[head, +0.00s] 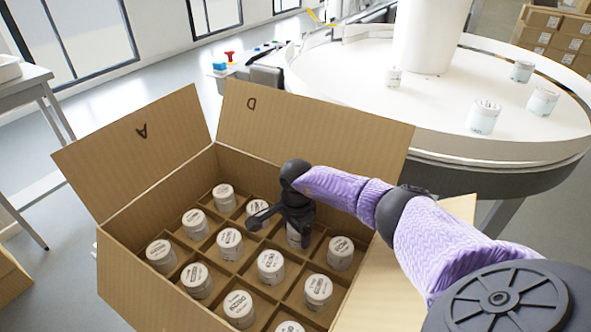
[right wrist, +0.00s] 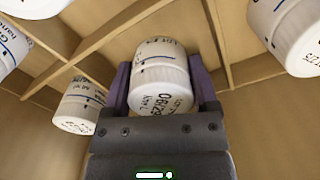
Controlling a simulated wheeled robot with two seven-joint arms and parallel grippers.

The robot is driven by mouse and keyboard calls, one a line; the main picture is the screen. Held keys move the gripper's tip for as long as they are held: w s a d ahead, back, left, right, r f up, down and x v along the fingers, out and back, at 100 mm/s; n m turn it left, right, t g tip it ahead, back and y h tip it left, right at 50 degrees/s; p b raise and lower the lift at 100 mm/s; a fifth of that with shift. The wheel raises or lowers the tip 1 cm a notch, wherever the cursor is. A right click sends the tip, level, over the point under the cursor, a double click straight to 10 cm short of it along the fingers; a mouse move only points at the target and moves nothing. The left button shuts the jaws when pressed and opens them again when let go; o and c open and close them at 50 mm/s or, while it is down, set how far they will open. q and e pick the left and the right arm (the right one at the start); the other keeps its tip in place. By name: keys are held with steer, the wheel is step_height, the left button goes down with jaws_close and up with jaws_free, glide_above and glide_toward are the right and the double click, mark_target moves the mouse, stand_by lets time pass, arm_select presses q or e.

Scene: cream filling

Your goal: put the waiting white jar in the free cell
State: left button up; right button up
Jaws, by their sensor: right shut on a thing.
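My right gripper (head: 297,232) reaches down into the open cardboard box (head: 170,290). It is shut on a white jar (head: 293,238), in the back row of cells, between two other jars. In the right wrist view the held jar (right wrist: 160,76) sits between the purple fingers, among the dividers. Its lower end is hidden in the head view, so I cannot tell whether it touches the cell floor. Other white jars stand in the cells around it, such as one to its right (head: 340,253) and one in front (head: 270,266). I see no empty cell. My left gripper is not in view.
Cardboard dividers (right wrist: 115,30) run close to the held jar. The box flaps (head: 135,150) stand open. Several white jars, such as one near its front edge (head: 483,117), stand on the round white table (head: 440,105) behind the box. A grey table (head: 30,82) is at left.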

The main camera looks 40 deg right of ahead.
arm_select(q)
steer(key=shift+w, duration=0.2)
arm_select(e)
steer(key=shift+r, duration=0.1)
steer(key=shift+f, duration=0.2)
steer(key=o, duration=1.1)
steer(key=shift+r, duration=0.1)
steer(key=shift+o, duration=0.5)
step_height(320, 180, up, 11)
steer(key=p, duration=0.4)
steer(key=shift+r+p, duration=0.2)
steer(key=shift+p, duration=0.1)
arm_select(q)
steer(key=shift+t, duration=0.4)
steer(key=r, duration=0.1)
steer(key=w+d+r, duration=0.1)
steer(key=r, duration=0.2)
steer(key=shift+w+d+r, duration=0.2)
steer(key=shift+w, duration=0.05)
arm_select(e)
steer(key=shift+r, duration=0.45)
